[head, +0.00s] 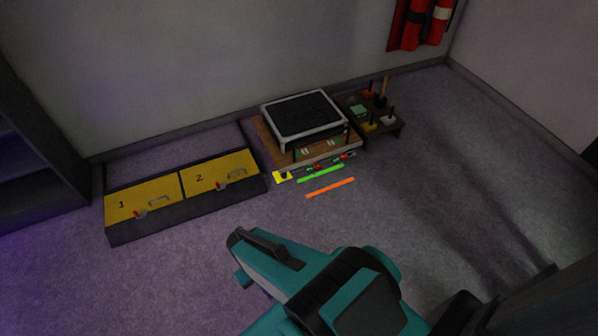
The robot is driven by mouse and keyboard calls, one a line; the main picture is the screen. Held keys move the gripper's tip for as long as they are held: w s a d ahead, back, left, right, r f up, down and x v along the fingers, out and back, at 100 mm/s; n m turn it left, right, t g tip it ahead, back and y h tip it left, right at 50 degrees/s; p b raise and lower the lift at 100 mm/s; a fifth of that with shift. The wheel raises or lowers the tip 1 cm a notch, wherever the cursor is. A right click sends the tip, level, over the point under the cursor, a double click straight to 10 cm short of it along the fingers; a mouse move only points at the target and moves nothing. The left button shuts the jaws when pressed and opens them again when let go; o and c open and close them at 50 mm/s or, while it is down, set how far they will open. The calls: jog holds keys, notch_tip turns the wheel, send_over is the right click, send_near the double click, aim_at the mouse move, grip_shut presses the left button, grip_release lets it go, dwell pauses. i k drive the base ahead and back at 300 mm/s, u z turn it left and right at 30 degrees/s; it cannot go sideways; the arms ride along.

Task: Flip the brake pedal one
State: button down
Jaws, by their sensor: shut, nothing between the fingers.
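Pedal one is the yellow plate marked 1 (122,204), on the left half of a dark low box (185,219) on the floor. It lies nearly flat, with a small grey metal bracket (159,202) and a red-tipped lever (140,214) near its front edge. The matching plate marked 2 (201,178) lies to its right. My teal and black arm reaches in from the bottom. Its end, with my gripper (250,246), is right of and nearer than the box, apart from both plates. My gripper looks shut and empty; its fingertips are hard to make out.
A wooden board (268,150) with a black-topped grey unit (304,116) stands right of the box. Green (320,174) and orange (330,187) strips lie before it. A dark peg stand (391,128) is farther right. The floor before the box is clear.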

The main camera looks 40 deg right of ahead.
aim_at(316, 167)
jog(key=i, duration=1)
jog(key=u, duration=0.05)
